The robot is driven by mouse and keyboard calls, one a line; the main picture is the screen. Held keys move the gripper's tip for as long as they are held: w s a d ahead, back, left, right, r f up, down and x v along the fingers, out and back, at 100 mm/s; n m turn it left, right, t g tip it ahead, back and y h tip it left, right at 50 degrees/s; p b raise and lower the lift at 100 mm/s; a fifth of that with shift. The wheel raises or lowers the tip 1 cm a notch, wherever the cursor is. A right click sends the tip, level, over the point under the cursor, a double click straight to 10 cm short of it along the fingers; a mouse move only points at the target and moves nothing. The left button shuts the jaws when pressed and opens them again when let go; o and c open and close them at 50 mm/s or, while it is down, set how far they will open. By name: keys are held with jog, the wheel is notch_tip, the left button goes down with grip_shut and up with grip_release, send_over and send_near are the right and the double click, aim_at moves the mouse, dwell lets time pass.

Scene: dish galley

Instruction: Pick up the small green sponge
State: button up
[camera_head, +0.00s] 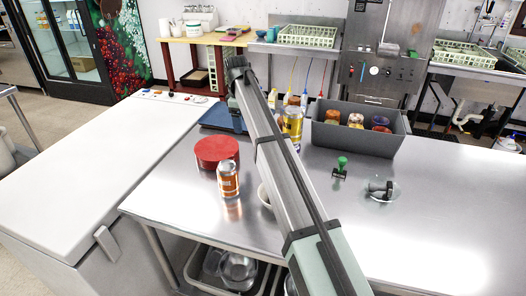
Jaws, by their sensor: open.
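I cannot clearly make out a small green sponge. The clearest green thing on the steel table (455,215) is a small upright stamp-like object with a rounded green handle (342,163) and a dark base, right of my arm. My arm crosses the middle of the view from the bottom up to a dark joint at the upper left. My gripper does not show, and the arm hides part of the table behind it.
A red round container (216,150) and an orange can (228,180) stand left of my arm. A grey bin (355,140) holds several jars. A clear dish (382,189) lies right of the stamp. A bowl is partly hidden. The front right tabletop is clear.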

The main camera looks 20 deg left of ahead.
jog(key=w+d+r+m, duration=0.2)
jog(key=w+d, duration=0.1)
jog(key=d, duration=0.3)
jog(key=shift+g, duration=0.4)
notch_tip(320, 180, down, 14)
jog(key=shift+w+d+f, duration=0.1)
jog(key=shift+d, duration=0.05)
jog(key=c, duration=1.1)
jog(key=shift+c, duration=0.3)
